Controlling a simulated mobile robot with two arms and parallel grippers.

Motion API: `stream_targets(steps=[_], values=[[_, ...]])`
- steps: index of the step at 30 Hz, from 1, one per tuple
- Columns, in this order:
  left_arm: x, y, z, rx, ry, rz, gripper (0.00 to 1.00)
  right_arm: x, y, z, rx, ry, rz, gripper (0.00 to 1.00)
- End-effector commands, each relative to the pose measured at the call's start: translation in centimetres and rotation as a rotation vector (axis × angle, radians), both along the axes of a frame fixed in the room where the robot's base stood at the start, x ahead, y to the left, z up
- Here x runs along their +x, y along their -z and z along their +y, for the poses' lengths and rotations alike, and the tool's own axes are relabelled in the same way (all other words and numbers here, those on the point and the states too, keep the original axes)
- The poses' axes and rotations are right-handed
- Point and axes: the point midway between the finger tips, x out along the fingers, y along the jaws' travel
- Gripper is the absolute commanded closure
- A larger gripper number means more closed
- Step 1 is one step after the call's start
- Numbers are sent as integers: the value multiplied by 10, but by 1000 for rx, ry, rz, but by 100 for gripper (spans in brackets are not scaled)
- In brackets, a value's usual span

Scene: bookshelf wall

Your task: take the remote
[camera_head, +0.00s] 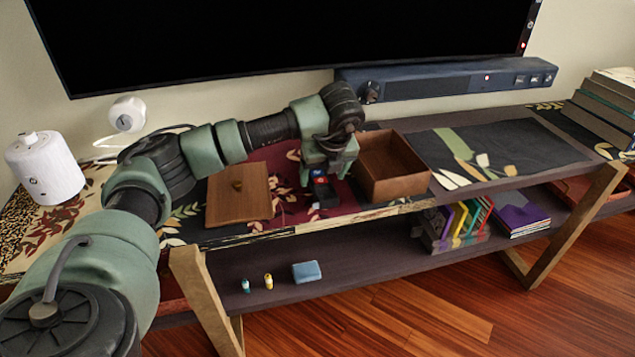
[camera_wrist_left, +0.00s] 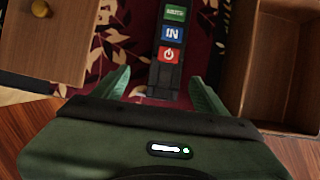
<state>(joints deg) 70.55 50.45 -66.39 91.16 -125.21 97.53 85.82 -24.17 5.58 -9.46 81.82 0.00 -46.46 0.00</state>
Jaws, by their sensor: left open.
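The remote (camera_wrist_left: 170,55) is a black bar with a green, a blue and a red button. It lies on the dark red leaf-patterned runner on the shelf top. In the head view the remote (camera_head: 324,192) shows just below my left gripper (camera_head: 325,176), partly hidden by it. In the left wrist view the open fingers of my left gripper (camera_wrist_left: 163,97) stand on either side of the line of the remote, with a gap on both sides. The near end of the remote reaches between the fingertips. My right gripper is not in view.
A wooden box (camera_head: 393,189) stands open close to the right of the remote. A wooden lid with a knob (camera_head: 238,194) lies to the left. A soundbar (camera_head: 450,82) and the screen are behind. Small bottles and a blue box (camera_head: 307,271) are on the lower shelf.

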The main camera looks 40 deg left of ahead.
Motion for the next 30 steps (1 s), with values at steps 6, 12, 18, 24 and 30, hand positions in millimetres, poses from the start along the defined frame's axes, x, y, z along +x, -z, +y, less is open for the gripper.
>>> stream_targets(steps=[6, 12, 18, 24, 30], values=[[11, 25, 6, -2, 1, 4, 27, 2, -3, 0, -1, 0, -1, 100], [22, 50, 14, -5, 1, 3, 27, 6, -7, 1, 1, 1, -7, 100], [25, 57, 16, -5, 4, 1, 27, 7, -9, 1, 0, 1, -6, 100], [25, 57, 16, -6, 4, 2, 47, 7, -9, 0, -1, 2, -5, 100], [25, 57, 16, -6, 4, 2, 100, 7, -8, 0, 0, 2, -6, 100]])
